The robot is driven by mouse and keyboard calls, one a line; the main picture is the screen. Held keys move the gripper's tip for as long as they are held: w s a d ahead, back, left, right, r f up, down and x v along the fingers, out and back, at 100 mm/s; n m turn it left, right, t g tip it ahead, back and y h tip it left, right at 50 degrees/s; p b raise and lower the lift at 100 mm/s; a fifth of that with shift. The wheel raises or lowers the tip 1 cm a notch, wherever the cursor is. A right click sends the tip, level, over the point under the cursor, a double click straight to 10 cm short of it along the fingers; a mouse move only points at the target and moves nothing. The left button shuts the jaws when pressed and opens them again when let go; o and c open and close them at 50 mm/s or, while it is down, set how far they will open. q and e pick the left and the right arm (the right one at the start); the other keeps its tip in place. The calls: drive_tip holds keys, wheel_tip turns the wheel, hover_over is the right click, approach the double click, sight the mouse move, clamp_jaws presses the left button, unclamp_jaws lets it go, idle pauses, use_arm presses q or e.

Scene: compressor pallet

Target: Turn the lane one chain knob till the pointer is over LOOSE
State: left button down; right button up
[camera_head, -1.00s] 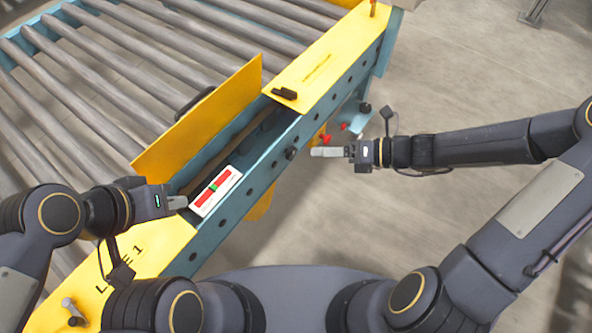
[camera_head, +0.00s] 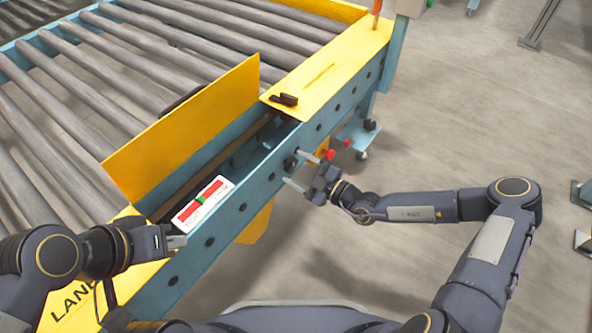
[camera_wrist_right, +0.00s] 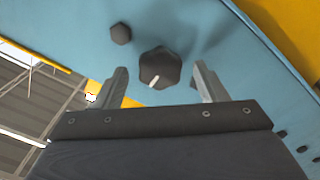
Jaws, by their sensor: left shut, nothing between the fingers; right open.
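The chain knob (camera_wrist_right: 160,68) is a dark lobed knob on the blue side rail. It has a short white pointer line aimed down and slightly left in the right wrist view. It is small and partly hidden in the head view (camera_head: 290,162). My right gripper (camera_wrist_right: 160,84) is open, with one finger on either side of the knob and visible gaps; it also shows in the head view (camera_head: 300,171). No LOOSE lettering can be read. My left gripper (camera_head: 184,242) is shut and empty beside the red-white-green indicator (camera_head: 203,204).
A raised yellow cover (camera_head: 185,130) stands along the rail beside the rollers (camera_head: 60,130). A dark bolt head (camera_wrist_right: 121,34) sits near the knob. A black latch (camera_head: 284,99) lies on the yellow top plate. Open floor is to the right.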

drive_tip(key=shift+w+a, duration=0.35)
drive_tip(key=shift+a, duration=0.15)
drive_tip(key=shift+c, duration=0.3)
